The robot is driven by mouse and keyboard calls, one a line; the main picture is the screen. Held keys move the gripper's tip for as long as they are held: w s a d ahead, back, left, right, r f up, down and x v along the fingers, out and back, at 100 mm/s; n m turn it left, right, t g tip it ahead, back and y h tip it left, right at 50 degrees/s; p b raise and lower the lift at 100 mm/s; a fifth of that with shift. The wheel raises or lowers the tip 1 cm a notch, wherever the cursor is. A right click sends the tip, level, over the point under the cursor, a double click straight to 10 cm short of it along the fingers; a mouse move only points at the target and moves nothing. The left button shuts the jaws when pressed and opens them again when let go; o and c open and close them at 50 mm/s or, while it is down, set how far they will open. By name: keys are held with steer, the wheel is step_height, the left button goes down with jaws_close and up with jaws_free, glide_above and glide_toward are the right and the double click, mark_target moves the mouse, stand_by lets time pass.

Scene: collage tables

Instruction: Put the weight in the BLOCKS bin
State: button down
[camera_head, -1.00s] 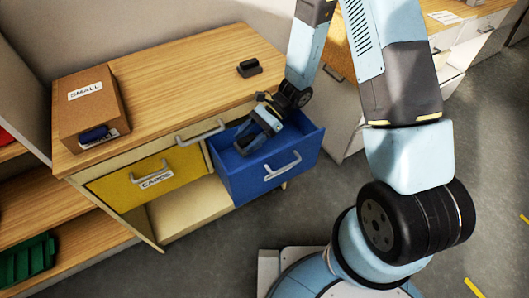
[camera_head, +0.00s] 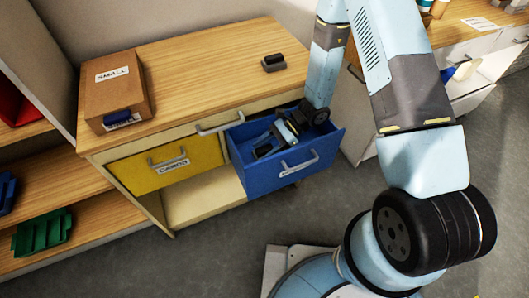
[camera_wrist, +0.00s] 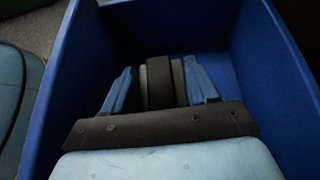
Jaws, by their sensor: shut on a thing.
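My gripper (camera_head: 268,148) is inside the open blue drawer (camera_head: 290,177), pointing down into it. In the wrist view my gripper (camera_wrist: 158,72) has its two blue fingers shut on a narrow black and grey block (camera_wrist: 159,85), which looks like the weight. The drawer's blue walls (camera_wrist: 270,75) stand around it. The block's lower end is hidden, so I cannot tell whether it touches the drawer floor. The drawer's front label is partly behind its handle and I cannot read it.
A dark grey object (camera_head: 273,63) lies on the wooden tabletop (camera_head: 205,65). A cardboard box (camera_head: 115,92) labelled SMALL stands at the left. A yellow drawer (camera_head: 165,165) labelled CARDS is shut. A green bin (camera_head: 43,230) sits on the low shelf.

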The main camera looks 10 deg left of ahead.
steer(key=shift+f, duration=1.2)
steer(key=shift+c, duration=1.5)
jaws_free()
